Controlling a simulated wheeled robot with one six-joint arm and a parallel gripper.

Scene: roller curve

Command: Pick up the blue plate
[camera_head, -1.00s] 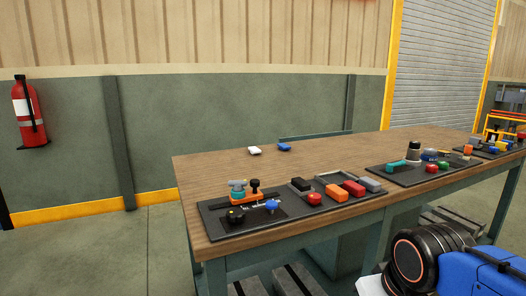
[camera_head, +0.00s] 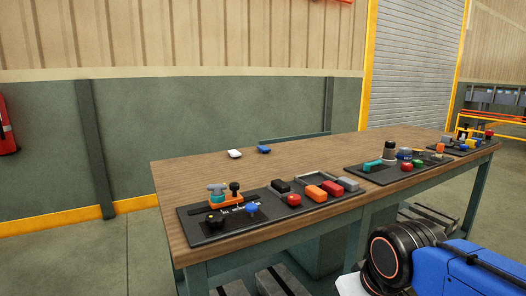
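A small flat blue piece (camera_head: 264,149) lies on the wooden table (camera_head: 300,160) near its back edge; it may be the blue plate, but it is too small to be sure. A small white piece (camera_head: 235,153) lies just left of it, apart from it. Another small blue part (camera_head: 252,208) stands on the dark board at the table's front left. A blue and black part of my arm shows at the bottom right. My gripper is not in view.
The near dark board (camera_head: 205,240) bears an orange and teal fixture (camera_head: 226,198), a red button (camera_head: 294,199) and several coloured blocks. A second board (camera_head: 380,174) with parts stands further right. The table's back left is mostly clear. A fire extinguisher (camera_head: 5,128) hangs at the far left.

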